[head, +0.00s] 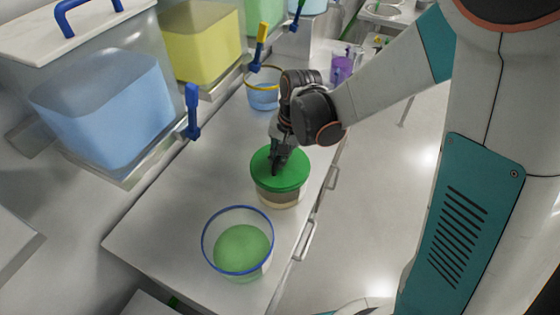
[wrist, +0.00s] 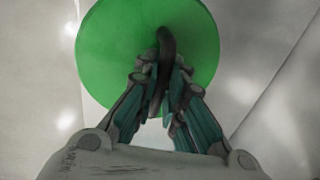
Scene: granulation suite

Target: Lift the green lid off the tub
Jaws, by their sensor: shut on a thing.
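The green lid (head: 279,168) sits on a clear tub (head: 279,199) with brownish contents, on the counter. In the head view the lid rests level on the tub's rim, with no gap that I can make out. My gripper (head: 278,166) comes down from above onto the middle of the lid. In the wrist view the green lid (wrist: 120,45) fills the upper middle, and my gripper (wrist: 163,85) is shut on the dark handle (wrist: 165,45) at its centre. The fingers hide part of the handle.
An open tub with a blue rim (head: 238,243) and green contents stands in front of the lidded tub. A yellow-rimmed tub (head: 263,92) stands behind it. Large clear bins (head: 105,105) line the left side. Bare counter (head: 180,205) lies to the left.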

